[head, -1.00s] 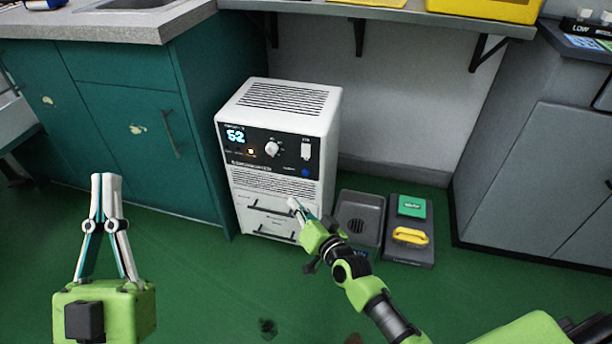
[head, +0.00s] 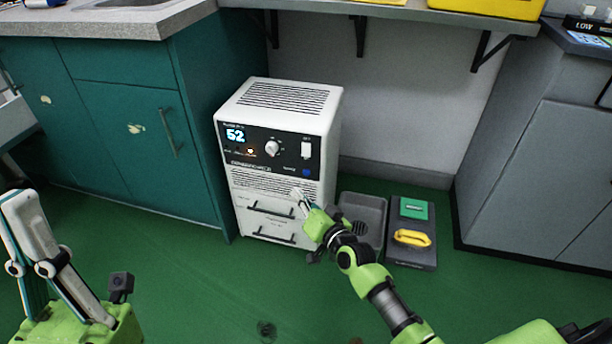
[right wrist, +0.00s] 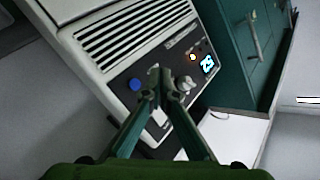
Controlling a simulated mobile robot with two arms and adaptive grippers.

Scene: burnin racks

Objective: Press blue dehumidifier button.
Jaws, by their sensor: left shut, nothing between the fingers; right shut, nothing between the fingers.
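The white dehumidifier (head: 277,160) stands on the green floor, with a black control panel showing a lit 52. Its round blue button (head: 306,172) is at the lower right of the panel. My right gripper (head: 297,192) is shut and empty, its tips just below the button in the head view, in front of the grille. In the right wrist view the panel is turned over; the blue button (right wrist: 135,84) shows left of my right gripper's tips (right wrist: 161,72). I see no contact with the button. My left gripper (head: 18,196) is shut and empty at the far left.
A white knob (head: 272,148) and a white switch (head: 306,150) share the panel. A grey tray (head: 365,215) and a dark case with a yellow handle (head: 412,238) lie right of the dehumidifier. Teal cabinets (head: 125,135) stand left. The front floor is mostly clear.

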